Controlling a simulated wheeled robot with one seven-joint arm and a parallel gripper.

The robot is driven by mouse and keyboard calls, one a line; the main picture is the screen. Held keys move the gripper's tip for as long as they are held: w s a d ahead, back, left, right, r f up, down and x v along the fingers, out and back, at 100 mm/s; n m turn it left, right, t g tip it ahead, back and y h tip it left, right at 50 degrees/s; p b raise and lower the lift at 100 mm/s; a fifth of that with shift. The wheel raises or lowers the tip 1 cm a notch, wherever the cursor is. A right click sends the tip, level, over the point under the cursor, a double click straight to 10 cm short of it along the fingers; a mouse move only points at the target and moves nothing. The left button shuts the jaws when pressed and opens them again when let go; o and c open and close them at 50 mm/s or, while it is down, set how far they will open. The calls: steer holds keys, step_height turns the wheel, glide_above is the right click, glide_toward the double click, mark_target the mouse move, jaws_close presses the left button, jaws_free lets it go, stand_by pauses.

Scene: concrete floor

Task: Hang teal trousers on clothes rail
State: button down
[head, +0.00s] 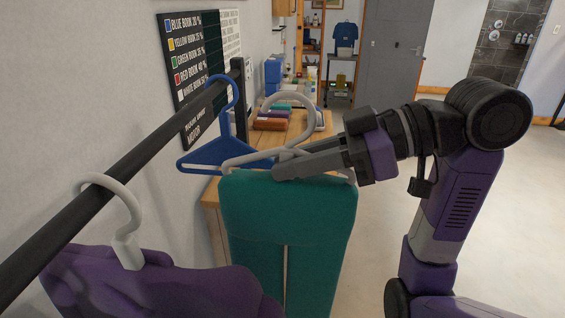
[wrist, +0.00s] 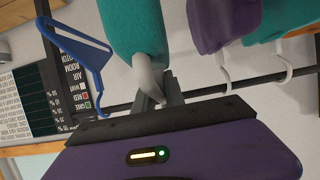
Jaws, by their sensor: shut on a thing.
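The teal trousers (head: 285,225) hang over a light grey hanger (head: 247,158); they also show in the wrist view (wrist: 133,28). My gripper (head: 282,165) is shut on this hanger near the neck, just above the trousers. The hanger's open hook (head: 312,108) points up and is to the right of the dark clothes rail (head: 130,160), apart from it in the head view. In the wrist view the rail (wrist: 215,94) passes behind my gripper (wrist: 165,95); the depth between them is unclear there.
An empty blue hanger (head: 212,152) hangs near the rail's far end post (head: 239,100). A purple garment (head: 150,285) hangs on the near part. The wrist view also shows another teal garment (wrist: 262,20). Bare rail lies between the purple garment and blue hanger. A wooden table (head: 318,128) stands behind.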

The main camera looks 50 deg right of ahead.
steer(key=r+b+x, duration=0.1)
steer(key=b+x, duration=0.1)
steer(key=x, duration=0.5)
steer(key=w+r+b+x, duration=0.1)
steer(key=r+b+x, duration=0.1)
steer(key=x, duration=0.6)
steer(key=shift+w+a+r+b, duration=0.15)
steer(key=shift+w+a+b, duration=0.2)
steer(key=shift+a+b, duration=0.35)
stand_by(0.6)
steer(key=shift+d, duration=0.15)
